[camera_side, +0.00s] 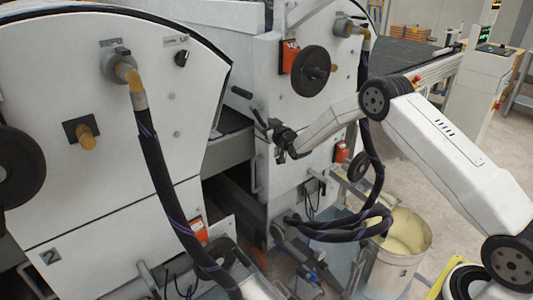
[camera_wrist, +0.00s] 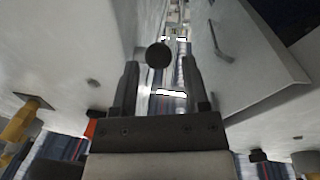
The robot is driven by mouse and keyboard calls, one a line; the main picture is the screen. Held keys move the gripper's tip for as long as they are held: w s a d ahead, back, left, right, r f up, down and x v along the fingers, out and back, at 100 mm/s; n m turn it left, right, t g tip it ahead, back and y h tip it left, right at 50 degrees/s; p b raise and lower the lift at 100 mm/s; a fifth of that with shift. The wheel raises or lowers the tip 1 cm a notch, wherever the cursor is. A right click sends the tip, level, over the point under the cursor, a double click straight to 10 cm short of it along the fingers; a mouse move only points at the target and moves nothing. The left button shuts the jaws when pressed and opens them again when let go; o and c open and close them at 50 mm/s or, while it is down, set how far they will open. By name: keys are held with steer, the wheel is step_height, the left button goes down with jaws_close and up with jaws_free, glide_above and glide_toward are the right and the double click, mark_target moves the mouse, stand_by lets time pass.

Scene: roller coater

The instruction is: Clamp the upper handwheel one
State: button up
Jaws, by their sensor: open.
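A large black handwheel (camera_side: 305,84) sits high on the white panel of the farther machine in the side view. Another large black handwheel (camera_side: 20,170) is cut off at the left edge, on the nearer machine, which carries a "2". A smaller dark wheel (camera_side: 359,166) is lower on the farther machine. My gripper (camera_side: 272,136) is below and left of the high handwheel, apart from it, by the gap between the machines. In the wrist view my gripper (camera_wrist: 158,72) is open. A dark round knob (camera_wrist: 158,54) shows between its fingertips; I cannot tell whether it touches.
A black handle (camera_side: 241,92) sticks out left of the farther panel. Hoses (camera_side: 160,190) hang in front of the machines. A bucket (camera_side: 395,265) stands at the lower right. In the wrist view, white panels (camera_wrist: 85,45) flank the gripper on both sides.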

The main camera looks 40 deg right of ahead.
mark_target(263, 123)
steer(key=shift+w+d, duration=0.2)
steer(key=shift+w, duration=1.4)
jaws_close()
stand_by(0.6)
